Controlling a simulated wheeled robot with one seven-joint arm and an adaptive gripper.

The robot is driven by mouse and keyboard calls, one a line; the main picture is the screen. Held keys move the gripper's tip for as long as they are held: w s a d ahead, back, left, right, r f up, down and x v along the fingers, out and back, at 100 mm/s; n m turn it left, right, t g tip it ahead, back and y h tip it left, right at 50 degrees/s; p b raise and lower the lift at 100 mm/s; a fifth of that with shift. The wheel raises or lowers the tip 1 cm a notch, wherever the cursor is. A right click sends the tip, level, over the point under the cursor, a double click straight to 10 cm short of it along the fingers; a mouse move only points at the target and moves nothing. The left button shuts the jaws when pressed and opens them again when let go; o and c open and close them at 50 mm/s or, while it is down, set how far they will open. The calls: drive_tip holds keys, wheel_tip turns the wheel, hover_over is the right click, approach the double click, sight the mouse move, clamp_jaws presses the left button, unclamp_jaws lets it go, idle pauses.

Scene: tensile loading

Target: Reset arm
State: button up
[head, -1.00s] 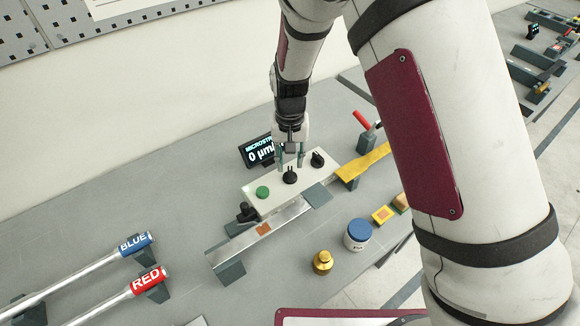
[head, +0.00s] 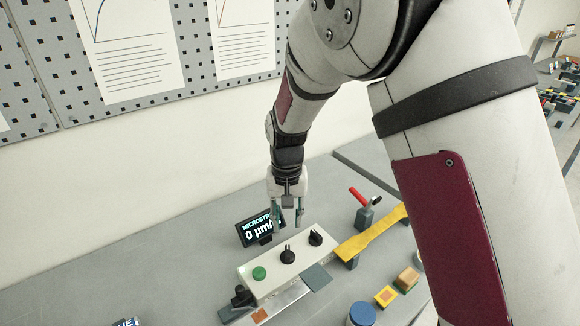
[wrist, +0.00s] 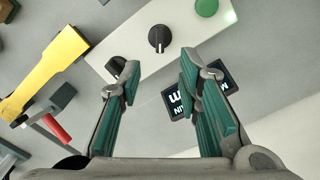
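My gripper (head: 287,218) hangs pointing down above the back edge of a white control box (head: 285,262). In the wrist view my gripper (wrist: 158,90) has its two green-padded fingers spread apart with nothing between them. The box carries a green button (head: 259,273) and two black knobs, a middle one (head: 287,255) and a right one (head: 315,238). In the wrist view the middle knob (wrist: 160,39) lies beyond the fingertips, clear of them. A small display (head: 260,228) reading 0 stands behind the box, partly hidden by a finger.
A yellow dog-bone specimen (head: 372,234) and a red-handled tool (head: 359,196) lie right of the box. A perforated wall panel (head: 30,90) with posters stands behind.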

drive_tip(key=s+d+r+t+y, duration=0.1)
drive_tip(key=s+d+r, duration=0.2)
drive_tip(key=d+r, duration=0.35)
drive_tip(key=s+d+r+t, duration=0.1)
drive_tip(key=s+d+r, duration=0.25)
drive_tip(key=r, duration=0.65)
drive_tip(key=s+d+r+t, duration=0.1)
drive_tip(key=s+d+r, duration=0.2)
drive_tip(key=s+d, duration=0.2)
drive_tip(key=s+d+r+t+h+b, duration=0.1)
drive_tip(key=s+d, duration=0.4)
drive_tip(key=s, duration=0.6)
wheel_tip(320, 180, up, 2)
drive_tip(key=shift+d+t, duration=0.35)
drive_tip(key=shift+t, duration=0.45)
drive_tip(key=shift+s, duration=0.1)
